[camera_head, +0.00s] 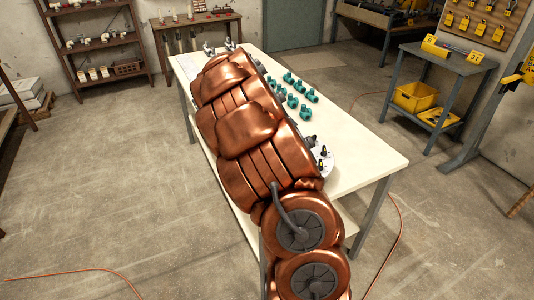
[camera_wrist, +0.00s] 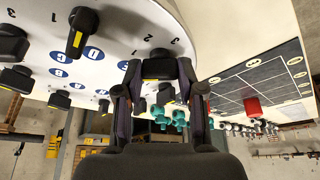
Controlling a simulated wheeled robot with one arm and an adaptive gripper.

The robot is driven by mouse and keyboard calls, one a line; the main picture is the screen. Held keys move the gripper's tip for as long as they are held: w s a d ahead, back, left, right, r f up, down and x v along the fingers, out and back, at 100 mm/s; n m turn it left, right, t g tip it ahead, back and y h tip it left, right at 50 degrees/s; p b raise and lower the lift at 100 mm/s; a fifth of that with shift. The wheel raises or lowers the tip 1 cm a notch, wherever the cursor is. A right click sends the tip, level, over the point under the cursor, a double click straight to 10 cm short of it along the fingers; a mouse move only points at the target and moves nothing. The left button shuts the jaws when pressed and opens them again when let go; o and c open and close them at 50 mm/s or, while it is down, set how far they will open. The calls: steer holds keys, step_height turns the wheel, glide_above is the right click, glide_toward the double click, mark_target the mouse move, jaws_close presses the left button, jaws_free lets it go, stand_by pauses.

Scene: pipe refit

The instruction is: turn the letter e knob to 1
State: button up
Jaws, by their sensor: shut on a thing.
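In the wrist view a white rounded panel (camera_wrist: 205,17) carries several black knobs, blue letter discs and printed numbers. My gripper (camera_wrist: 159,70) is shut on a black knob (camera_wrist: 159,54), with a finger on each side of it. Numbers 1 and 2 show beside this knob, above it in the picture, and a yellow mark shows on it. A blue disc left of my gripper is partly hidden and I cannot read its letter for sure. In the head view my arm hides the gripper and most of the panel (camera_head: 326,161).
Another black knob (camera_wrist: 82,31) with a yellow mark stands left of my gripper, near a disc lettered D (camera_wrist: 93,53). Several teal pipe fittings (camera_head: 292,99) lie on the white table (camera_head: 358,160). A grey cart (camera_head: 447,62) stands right, with open floor between.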

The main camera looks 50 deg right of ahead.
steer(key=shift+m+g+b, duration=0.3)
steer(key=shift+m+b, duration=0.1)
steer(key=shift+m, duration=0.5)
steer(key=o, duration=1.1)
steer(key=shift+o, duration=0.2)
steer(key=w+v, duration=0.1)
steer(key=v, duration=1.1)
steer(key=shift+s+a, duration=0.15)
steer(key=shift+s, duration=0.2)
